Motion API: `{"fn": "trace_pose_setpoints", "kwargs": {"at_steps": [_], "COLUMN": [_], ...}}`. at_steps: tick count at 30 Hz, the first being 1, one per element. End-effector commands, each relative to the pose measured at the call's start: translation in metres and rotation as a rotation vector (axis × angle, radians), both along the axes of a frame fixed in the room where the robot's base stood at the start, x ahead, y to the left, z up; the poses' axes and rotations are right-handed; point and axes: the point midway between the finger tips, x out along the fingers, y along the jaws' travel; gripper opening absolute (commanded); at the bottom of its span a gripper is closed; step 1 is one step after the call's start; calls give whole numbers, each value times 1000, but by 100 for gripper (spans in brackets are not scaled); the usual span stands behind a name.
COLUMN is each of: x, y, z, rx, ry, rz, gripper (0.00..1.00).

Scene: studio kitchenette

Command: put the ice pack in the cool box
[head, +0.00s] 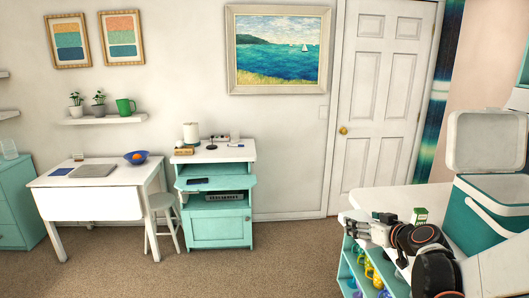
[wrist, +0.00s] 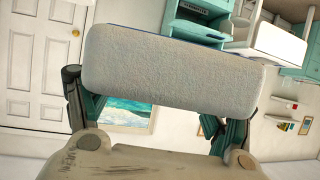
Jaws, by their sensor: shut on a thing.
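A pale, grey-white textured block, the ice pack (wrist: 172,72), fills the upper middle of the wrist view. The two fingers of my gripper (wrist: 160,105) are on either side of it, shut on it. In the head view my gripper (head: 366,231) reaches left over the white counter; the ice pack is hard to make out there. The teal cool box (head: 476,226) stands at the right of the head view, its white lid (head: 486,141) raised and its top open. The gripper is left of the box, apart from it. The bottom of the box is hidden.
A small green-and-white item (head: 420,215) stands on the white counter (head: 398,197) between gripper and box. Shelves with colourful items (head: 369,271) lie under the counter. A white door (head: 384,95) is behind. Open floor (head: 285,265) lies to the left.

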Motion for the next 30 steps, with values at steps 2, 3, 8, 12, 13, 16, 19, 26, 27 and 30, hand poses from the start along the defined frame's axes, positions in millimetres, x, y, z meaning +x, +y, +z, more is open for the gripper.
{"fn": "trace_pose_setpoints", "kwargs": {"at_steps": [2, 3, 8, 12, 13, 16, 19, 26, 27, 30], "x": [-18, -26, -52, -62, -63, -64, -64, -64, -64, -64], "y": [36, 49, 86, 99, 101, 102, 101, 101, 101, 101], "z": [-3, -4, -7, -9, -9, -9, -9, -9, -9, -9], "rx": [-1, -1, 0, 2, 2, 2, 2, 2, 2, 2], "ry": [-3, -5, -12, -14, -15, -15, -15, -15, -15, -15], "rz": [25, 33, 57, 66, 67, 67, 66, 66, 66, 66], "gripper": [38, 38, 38, 38, 38, 38, 38, 38, 38, 38]}}
